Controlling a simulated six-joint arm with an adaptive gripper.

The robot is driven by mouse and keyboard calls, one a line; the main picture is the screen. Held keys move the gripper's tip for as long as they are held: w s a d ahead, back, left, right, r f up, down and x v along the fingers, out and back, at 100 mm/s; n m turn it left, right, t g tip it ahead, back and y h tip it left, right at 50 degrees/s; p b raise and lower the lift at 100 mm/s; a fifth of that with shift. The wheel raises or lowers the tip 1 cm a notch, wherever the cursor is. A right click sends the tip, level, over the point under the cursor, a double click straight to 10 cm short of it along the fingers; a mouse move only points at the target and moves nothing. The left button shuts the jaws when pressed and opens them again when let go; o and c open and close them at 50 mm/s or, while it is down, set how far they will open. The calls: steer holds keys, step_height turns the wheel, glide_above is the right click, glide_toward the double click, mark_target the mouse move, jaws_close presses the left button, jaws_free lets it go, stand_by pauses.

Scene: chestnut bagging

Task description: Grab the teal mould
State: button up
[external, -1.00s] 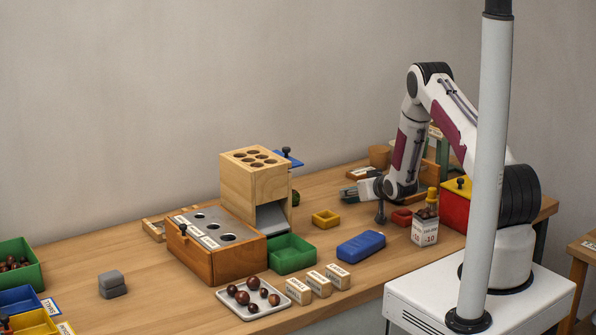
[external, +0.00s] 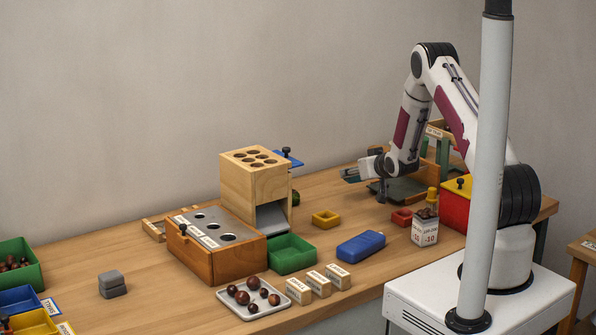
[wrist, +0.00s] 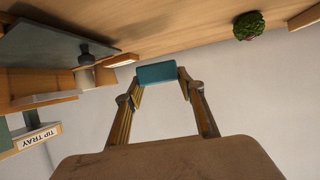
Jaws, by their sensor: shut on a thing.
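The teal mould (wrist: 157,75) is a small teal block across the tips of my gripper (wrist: 158,80) in the wrist view. My gripper is shut on it. In the external view my gripper (external: 352,175) points left above the far part of the table, with the teal mould showing dark at its tip. It appears to be held above the tabletop. The mould's underside and hollow are not clear.
Yellow (external: 326,219) and red (external: 401,217) moulds sit on the table near my arm. A wooden block with holes (external: 255,185) stands left, and a blue case (external: 361,245) lies in front. A green ball (wrist: 249,26) and a "TIP TRAY" label (wrist: 38,137) show in the wrist view.

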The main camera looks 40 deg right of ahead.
steer(key=shift+r, duration=1.9)
steer(key=shift+a, duration=0.1)
